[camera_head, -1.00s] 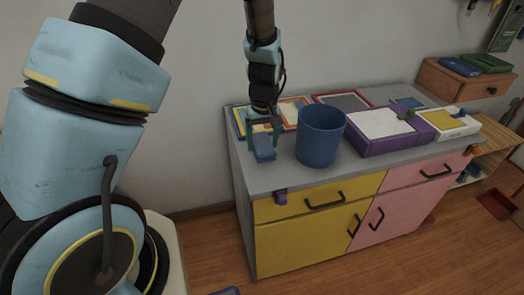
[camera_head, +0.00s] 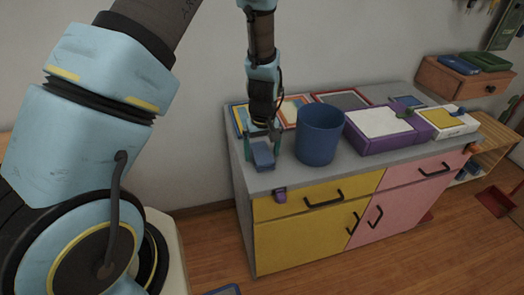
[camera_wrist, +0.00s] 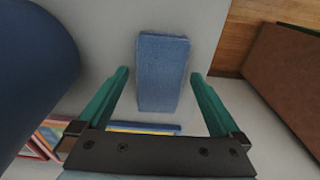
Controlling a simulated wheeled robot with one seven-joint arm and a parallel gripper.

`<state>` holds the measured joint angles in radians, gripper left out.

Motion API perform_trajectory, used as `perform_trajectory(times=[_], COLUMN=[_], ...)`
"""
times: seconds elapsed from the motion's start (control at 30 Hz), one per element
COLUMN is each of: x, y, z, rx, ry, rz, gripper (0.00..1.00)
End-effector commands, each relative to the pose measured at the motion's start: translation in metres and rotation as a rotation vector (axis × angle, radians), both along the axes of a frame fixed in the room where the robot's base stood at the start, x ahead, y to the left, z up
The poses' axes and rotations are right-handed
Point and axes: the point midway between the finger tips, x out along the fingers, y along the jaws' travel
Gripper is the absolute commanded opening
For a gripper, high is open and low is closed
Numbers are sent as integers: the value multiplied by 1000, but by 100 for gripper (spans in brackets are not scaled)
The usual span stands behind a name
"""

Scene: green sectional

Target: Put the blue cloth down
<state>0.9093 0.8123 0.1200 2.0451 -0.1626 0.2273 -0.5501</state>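The blue cloth (camera_head: 263,156) is a folded block on the grey top near the left end of the cabinet. In the wrist view the cloth (camera_wrist: 162,72) lies between and partly beyond my fingertips. My gripper (camera_wrist: 159,74) has its two green fingers spread, with a gap on each side of the cloth. In the head view my gripper (camera_head: 263,150) points down just above and around the cloth, with nothing held.
A blue bin (camera_head: 320,136) stands close to the right of the cloth. Picture books (camera_head: 295,109) lie behind it. A purple box (camera_head: 385,130) is farther right on the grey cabinet top (camera_head: 290,178). The cabinet's left edge is close to the cloth.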

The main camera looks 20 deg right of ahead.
Motion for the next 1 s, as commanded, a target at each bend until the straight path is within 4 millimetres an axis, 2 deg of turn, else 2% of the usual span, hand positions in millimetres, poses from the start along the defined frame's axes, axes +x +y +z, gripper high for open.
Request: perform_trajectory(times=[0.17, 0.37, 0.8, 1.0], x=[0, -1, -7, -9], y=[0, -1, 0, 1], z=[1, 16, 97, 118], rx=[0, -3, -3, -1], ry=[0, -3, -3, -1], rz=[0, -1, 0, -2], gripper=[100, 100, 100, 100])
